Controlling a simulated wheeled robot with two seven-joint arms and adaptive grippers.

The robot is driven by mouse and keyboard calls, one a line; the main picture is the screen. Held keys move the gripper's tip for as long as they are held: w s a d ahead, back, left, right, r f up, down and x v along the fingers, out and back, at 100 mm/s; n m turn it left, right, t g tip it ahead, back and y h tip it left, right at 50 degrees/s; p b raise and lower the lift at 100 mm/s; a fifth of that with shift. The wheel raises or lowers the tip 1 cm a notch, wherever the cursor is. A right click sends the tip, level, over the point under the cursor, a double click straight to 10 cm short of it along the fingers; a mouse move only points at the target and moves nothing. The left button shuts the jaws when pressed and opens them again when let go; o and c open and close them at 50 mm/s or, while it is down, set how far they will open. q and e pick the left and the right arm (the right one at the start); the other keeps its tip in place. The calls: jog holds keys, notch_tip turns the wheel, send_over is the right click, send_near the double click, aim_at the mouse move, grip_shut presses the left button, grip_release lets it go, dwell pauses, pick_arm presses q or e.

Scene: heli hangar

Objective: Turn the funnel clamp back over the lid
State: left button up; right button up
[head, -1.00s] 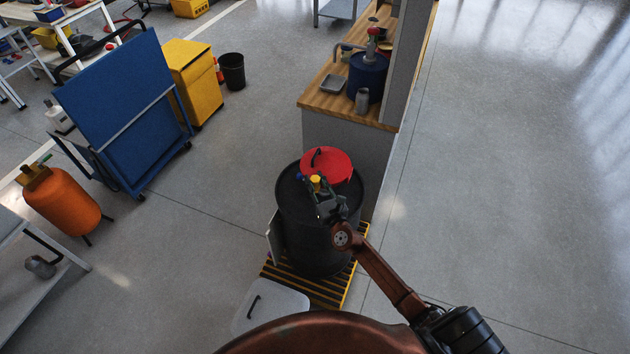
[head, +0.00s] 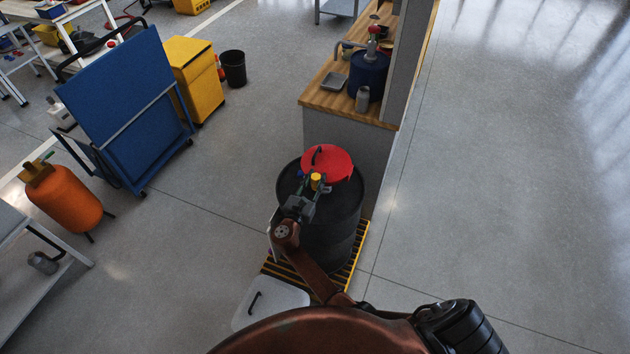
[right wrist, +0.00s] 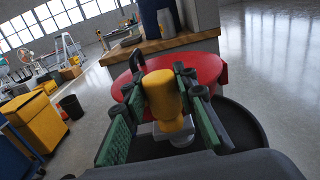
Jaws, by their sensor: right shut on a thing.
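A red funnel lid (head: 333,163) with a dark handle lies on top of a black drum (head: 337,215). The clamp, with a yellow knob (head: 316,179), sits at the lid's near edge. In the right wrist view the yellow knob (right wrist: 163,95) stands between green-padded fingers, with a grey metal part below it and the red lid (right wrist: 205,68) behind. The gripper hides part of the clamp. My left gripper is not in view.
The drum stands on a yellow-barred pallet (head: 352,275), with a pale lidded box (head: 272,303) in front. A wood-topped counter (head: 331,103) with a blue container (head: 368,75) stands close behind. Floor to the right is clear. A blue panel cart (head: 125,110) stands farther left.

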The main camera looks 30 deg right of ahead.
jog(key=m+g+h+b, duration=0.1)
jog(key=m+g+b, duration=0.1)
jog(key=g+b, duration=0.1)
jog(key=m+g+h+b, duration=0.2)
jog(key=m+g+b, duration=0.1)
jog(key=g+b, duration=0.1)
jog(key=m+g+h+b, duration=0.1)
jog(key=m+g+b, duration=0.1)
jog(key=g+b, duration=0.1)
jog(key=shift+w+f+m+g+h, duration=0.15)
jog(key=shift+f+m+g+h, duration=0.15)
jog(key=shift+g, duration=0.1)
jog(key=shift+r+m+g+b, duration=0.15)
jog(key=shift+m+g+b, duration=0.45)
jog(key=shift+g+b, duration=0.4)
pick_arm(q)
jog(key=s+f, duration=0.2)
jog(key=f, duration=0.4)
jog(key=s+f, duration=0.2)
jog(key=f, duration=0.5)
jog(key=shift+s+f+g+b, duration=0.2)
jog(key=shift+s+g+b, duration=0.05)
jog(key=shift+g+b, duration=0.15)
pick_arm(e)
jog(key=shift+r, duration=0.15)
jog(key=o, duration=1.2)
